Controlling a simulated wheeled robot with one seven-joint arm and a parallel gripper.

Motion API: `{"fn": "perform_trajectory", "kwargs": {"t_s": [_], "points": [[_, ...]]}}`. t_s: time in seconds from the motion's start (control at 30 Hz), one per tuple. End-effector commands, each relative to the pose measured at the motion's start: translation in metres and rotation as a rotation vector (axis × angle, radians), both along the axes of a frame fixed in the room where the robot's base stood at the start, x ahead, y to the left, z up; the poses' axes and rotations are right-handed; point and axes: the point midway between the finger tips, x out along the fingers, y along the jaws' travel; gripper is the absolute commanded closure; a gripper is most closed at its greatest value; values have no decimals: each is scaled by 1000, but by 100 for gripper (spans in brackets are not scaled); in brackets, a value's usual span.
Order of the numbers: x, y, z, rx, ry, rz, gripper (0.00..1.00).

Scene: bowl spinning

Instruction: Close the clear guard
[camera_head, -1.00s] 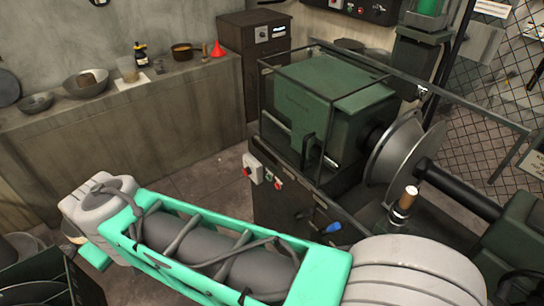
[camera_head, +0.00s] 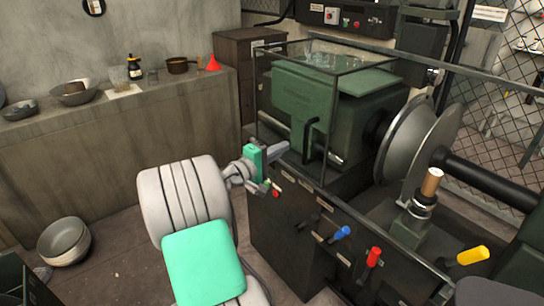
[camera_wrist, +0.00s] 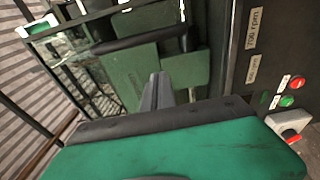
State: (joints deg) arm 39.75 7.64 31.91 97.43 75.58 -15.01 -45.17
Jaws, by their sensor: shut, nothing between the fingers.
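The clear guard (camera_head: 330,120), a see-through box with a dark frame, stands around the green headstock at the left end of the lathe. The spinning disc (camera_head: 412,135) is outside it, to its right. A dark bar handle (camera_head: 309,138) is on the guard's front side. My gripper (camera_head: 284,148) is just left of the handle, with a small gap in the picture; I cannot tell the depth. In the wrist view its fingers (camera_wrist: 160,76) are shut and empty, pointing at the green headstock. A dark bar, seemingly the handle (camera_wrist: 148,39), crosses beyond the fingertips.
A dark rail (camera_head: 480,80) runs right from the guard. Red (camera_wrist: 298,83) and green (camera_wrist: 287,101) buttons are right of my gripper. A bowl stack (camera_head: 64,241) sits lower left.

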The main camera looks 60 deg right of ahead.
Motion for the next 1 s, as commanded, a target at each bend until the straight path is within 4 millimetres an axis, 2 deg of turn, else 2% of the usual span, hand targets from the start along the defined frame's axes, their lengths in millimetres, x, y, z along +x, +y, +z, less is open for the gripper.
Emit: {"fn": "perform_trajectory", "kwargs": {"t_s": [0.1, 0.17, 0.23, 0.4, 0.83, 0.93, 1.0], "points": [[-11, -26, 1, -1, -2, -5, 100], [-15, -34, 1, -1, -2, -3, 100], [-25, -22, 2, -1, -2, 1, 100], [-40, -9, 1, 0, -3, 1, 100], [-44, -7, 0, 0, -3, 1, 100], [-51, -5, 2, 0, -2, -1, 100], [-63, -2, 2, 1, -3, -5, 100]]}}
